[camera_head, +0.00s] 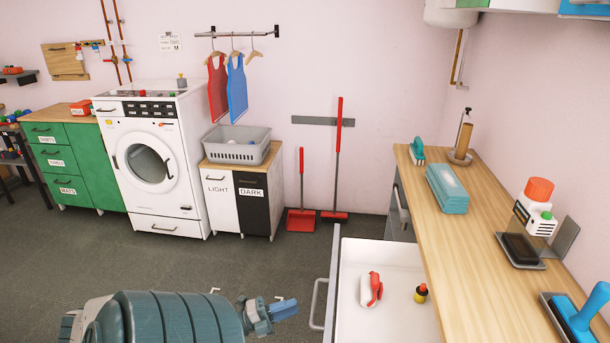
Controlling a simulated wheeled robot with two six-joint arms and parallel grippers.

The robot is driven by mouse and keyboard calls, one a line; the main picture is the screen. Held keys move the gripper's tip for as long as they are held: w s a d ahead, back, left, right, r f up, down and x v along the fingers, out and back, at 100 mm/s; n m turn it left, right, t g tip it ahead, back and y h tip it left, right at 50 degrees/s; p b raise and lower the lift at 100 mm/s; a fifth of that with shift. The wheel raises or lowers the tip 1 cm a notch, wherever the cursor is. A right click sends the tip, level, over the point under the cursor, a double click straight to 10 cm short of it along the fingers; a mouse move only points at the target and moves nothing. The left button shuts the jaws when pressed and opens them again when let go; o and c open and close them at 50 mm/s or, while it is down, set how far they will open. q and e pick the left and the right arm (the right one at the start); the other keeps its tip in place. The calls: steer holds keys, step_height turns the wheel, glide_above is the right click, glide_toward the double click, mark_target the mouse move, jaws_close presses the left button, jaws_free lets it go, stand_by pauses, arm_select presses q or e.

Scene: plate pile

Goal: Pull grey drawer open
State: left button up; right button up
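A drawer (393,313) stands pulled out from under the wooden counter at the lower right. Its inside is white and its front panel (334,270) is pale grey, seen nearly edge-on. Its bar handle (317,304) sticks out to the left. My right gripper is out of view.
A darker grey cabinet front with a handle (402,209) sits under the counter's far end. A washing machine (150,160) stands at the back left. The floor between is clear.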

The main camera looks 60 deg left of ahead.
arm_select(q)
steer(key=shift+v, duration=1.55)
